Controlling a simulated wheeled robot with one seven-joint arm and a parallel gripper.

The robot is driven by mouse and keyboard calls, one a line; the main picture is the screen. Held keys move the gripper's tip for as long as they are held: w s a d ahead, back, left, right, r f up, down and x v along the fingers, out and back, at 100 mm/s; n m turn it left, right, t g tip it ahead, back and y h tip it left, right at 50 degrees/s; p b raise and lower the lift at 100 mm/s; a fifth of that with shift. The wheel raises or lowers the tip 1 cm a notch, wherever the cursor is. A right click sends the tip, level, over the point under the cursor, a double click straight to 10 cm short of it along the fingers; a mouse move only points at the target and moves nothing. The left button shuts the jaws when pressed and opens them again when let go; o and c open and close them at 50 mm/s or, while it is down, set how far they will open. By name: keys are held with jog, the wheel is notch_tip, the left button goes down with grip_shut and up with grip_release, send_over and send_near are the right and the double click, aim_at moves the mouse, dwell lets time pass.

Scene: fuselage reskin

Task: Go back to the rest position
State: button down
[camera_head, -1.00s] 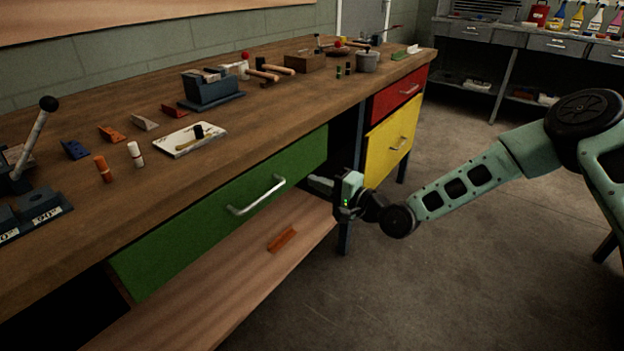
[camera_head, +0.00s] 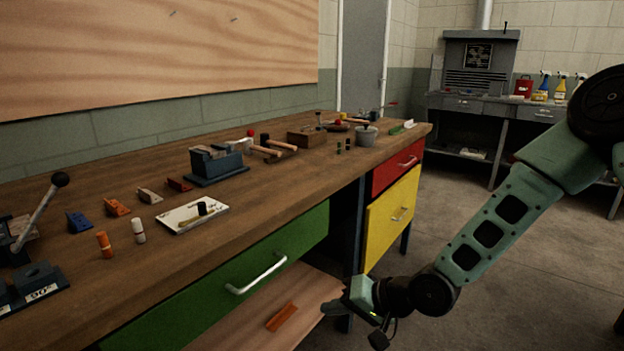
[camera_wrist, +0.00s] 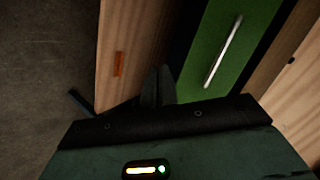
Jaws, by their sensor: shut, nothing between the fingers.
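My gripper (camera_head: 334,309) is at the lower middle of the head view, in front of the workbench near the right end of its lower shelf. Its fingers are together and empty; they also show in the wrist view (camera_wrist: 158,84). The wrist view faces the green drawer (camera_wrist: 222,45) with its long metal handle, and the shelf with a small orange piece on it (camera_wrist: 119,64). My gripper appears clear of the drawer handle (camera_head: 256,274). Whether it touches the shelf cannot be told.
The wooden workbench (camera_head: 300,185) holds a vise (camera_head: 214,163), a white board (camera_head: 192,217), small coloured blocks and a lever tool at left. Red (camera_head: 398,166) and yellow (camera_head: 392,217) drawers are shut at its right end. Open floor (camera_head: 455,190) lies to the right.

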jog(key=s+d+r+n+g+h, duration=0.2)
jog(key=s+d+r+n+h, duration=0.15)
jog(key=s, duration=0.55)
jog(key=s+d+r+n+g+h, duration=0.1)
jog(key=s+d+r+n+h, duration=0.15)
jog(key=s+r, duration=0.4)
jog(key=s+d+r+n+g+h, duration=0.2)
jog(key=s+d+r+h, duration=0.15)
jog(key=s, duration=0.65)
notch_tip(320, 180, up, 17)
jog(key=p, duration=1.7)
jog(key=shift+s+a, duration=0.15)
jog(key=shift+s, duration=0.15)
